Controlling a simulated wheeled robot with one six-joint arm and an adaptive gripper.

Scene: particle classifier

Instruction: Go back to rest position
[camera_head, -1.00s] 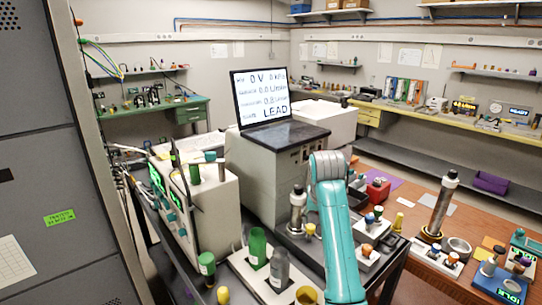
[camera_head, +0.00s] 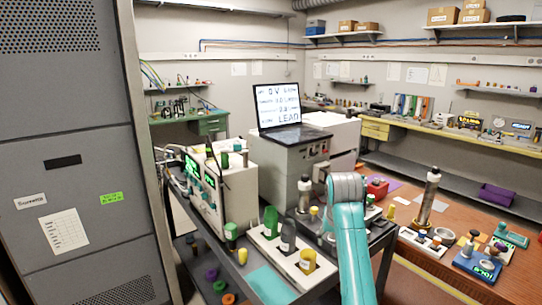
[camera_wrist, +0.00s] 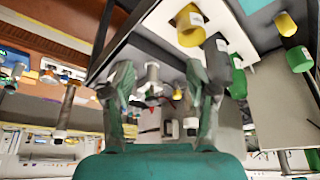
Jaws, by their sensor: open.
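In the wrist view my gripper (camera_wrist: 160,80) is open, with its two fingers apart and nothing between them. It hangs beside the dark-edged cart, and the cart's top shows upside down in this view. In the head view only my teal and grey arm shows at the lower middle; its gripper end is hidden. The arm stands in front of the cart, overlapping its right part.
The cart carries a laptop (camera_head: 278,107) on a grey box, a white instrument (camera_head: 226,188), and a tray with green, grey and yellow cylinders (camera_head: 307,261). A grey cabinet (camera_head: 66,190) stands close at left. A brown table (camera_head: 455,213) with devices lies at right.

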